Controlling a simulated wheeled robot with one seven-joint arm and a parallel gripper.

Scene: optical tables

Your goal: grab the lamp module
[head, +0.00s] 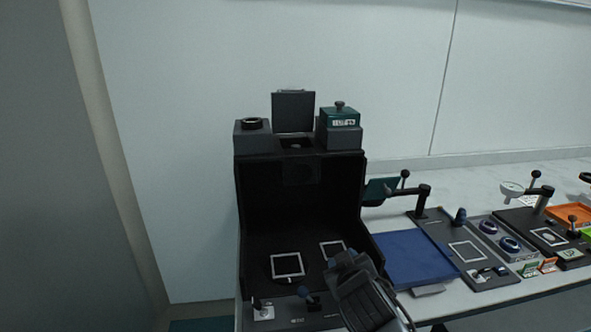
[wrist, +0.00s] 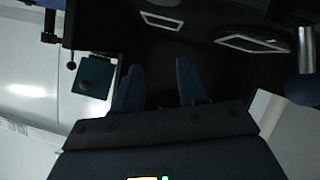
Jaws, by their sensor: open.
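A dark green block with a round knob on top and a small white label (head: 340,116) sits on the right top of the black housing, on a grey base. It looks like the lamp module, but I cannot read the label surely. My gripper (head: 343,260) is low at the front right of the housing's open bay, well below the green block. In the wrist view my gripper (wrist: 157,86) shows two blue fingers apart with nothing between them. The green block on top is not clearly seen in the wrist view.
The black housing (head: 246,200) has white square frames (head: 287,265) on its floor. A raised dark panel (head: 293,112) and a ring-topped grey box (head: 252,134) stand on top. A blue mat (head: 412,258), a teal plate (head: 378,190) on the wrist view's left (wrist: 95,75), and black lever arms lie right.

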